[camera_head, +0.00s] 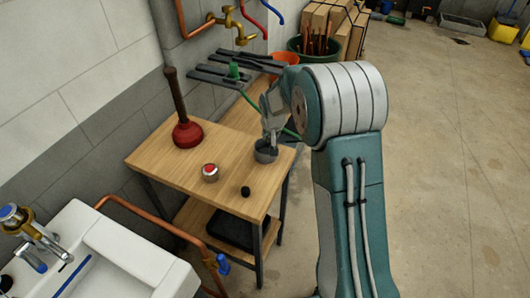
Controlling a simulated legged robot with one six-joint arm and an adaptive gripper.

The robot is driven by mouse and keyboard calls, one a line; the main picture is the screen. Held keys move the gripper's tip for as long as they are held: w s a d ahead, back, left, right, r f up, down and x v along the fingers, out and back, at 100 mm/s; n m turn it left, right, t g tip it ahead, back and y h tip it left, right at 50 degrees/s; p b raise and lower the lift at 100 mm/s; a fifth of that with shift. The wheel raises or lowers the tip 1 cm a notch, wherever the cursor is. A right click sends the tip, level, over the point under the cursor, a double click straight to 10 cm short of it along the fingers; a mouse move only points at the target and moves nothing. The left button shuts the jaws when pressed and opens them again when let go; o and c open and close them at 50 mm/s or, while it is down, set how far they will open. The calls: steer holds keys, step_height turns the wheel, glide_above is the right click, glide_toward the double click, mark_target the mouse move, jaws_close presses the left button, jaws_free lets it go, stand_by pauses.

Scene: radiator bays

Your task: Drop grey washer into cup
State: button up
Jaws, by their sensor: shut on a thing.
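A grey cup (265,156) stands on the wooden table near its right edge. My gripper (269,141) points down from above, with its fingertips right at the cup's mouth. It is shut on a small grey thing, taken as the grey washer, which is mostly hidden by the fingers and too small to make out. I cannot tell whether the fingertips are just above the rim or slightly inside it.
On the wooden table (180,162) are a red plunger (187,134), a small red-topped tin (210,172) and a black knob-like piece (245,191). A white sink (110,255) is at lower left. Copper pipes run along the wall. Open floor (440,170) lies to the right.

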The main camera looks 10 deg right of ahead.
steer(key=shift+d+f, duration=0.15)
steer(key=shift+f, duration=1.3)
steer(key=o, duration=0.9)
steer(key=v, duration=1.1)
steer(key=shift+r, duration=0.4)
steer(key=shift+s+r, duration=0.1)
steer(key=shift+s, duration=0.15)
